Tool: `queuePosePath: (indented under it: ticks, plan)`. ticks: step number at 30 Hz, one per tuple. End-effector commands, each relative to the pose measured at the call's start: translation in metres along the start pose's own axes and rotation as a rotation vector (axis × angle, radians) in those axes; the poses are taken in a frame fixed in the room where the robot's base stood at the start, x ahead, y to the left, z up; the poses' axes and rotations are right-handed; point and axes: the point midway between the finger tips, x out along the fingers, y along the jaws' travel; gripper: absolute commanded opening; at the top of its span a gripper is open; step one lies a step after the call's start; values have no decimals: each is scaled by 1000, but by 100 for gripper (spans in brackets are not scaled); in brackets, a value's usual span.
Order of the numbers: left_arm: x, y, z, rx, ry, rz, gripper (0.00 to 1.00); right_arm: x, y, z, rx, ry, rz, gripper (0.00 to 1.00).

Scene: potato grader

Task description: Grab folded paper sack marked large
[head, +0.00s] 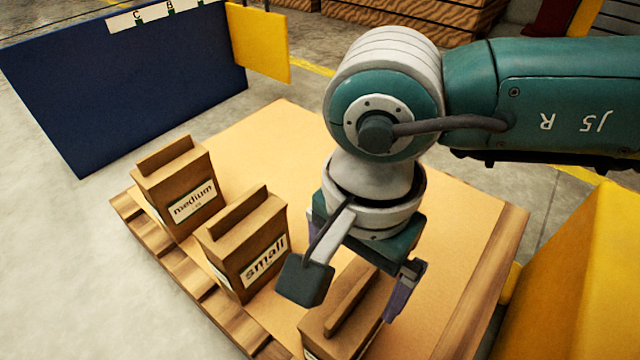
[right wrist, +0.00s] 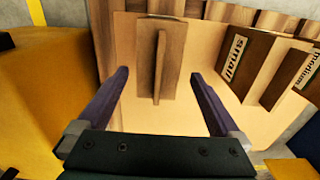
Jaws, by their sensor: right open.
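A brown folded paper sack (head: 338,318) stands at the near edge of the pallet, partly hidden by my right gripper; its label cannot be read. It also shows in the right wrist view (right wrist: 172,68), upright with its folded top ridge between and beyond the fingertips. My right gripper (head: 352,290) is open and empty above this sack; in the right wrist view its two purple fingers (right wrist: 160,76) stand apart on either side of the ridge. My left gripper is not in view.
Sacks marked small (head: 250,240) and medium (head: 178,188) stand in a row to the left on the wooden pallet (head: 270,130). A blue panel (head: 130,90) stands behind, with a yellow panel (head: 260,43) beside it. A yellow structure (head: 570,285) is close on the right.

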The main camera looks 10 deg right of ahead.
Motion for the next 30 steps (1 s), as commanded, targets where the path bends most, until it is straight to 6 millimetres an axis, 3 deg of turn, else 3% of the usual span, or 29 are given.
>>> queuePosePath:
  ticks: [12, 20, 30]
  plan:
    - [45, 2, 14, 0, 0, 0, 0, 55, 2, -3, 2, -4, -3, 100]
    - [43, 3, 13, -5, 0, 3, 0, 53, 2, -2, 1, -4, -4, 99]
    - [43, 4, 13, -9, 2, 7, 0, 53, 2, -3, 1, -4, -4, 61]
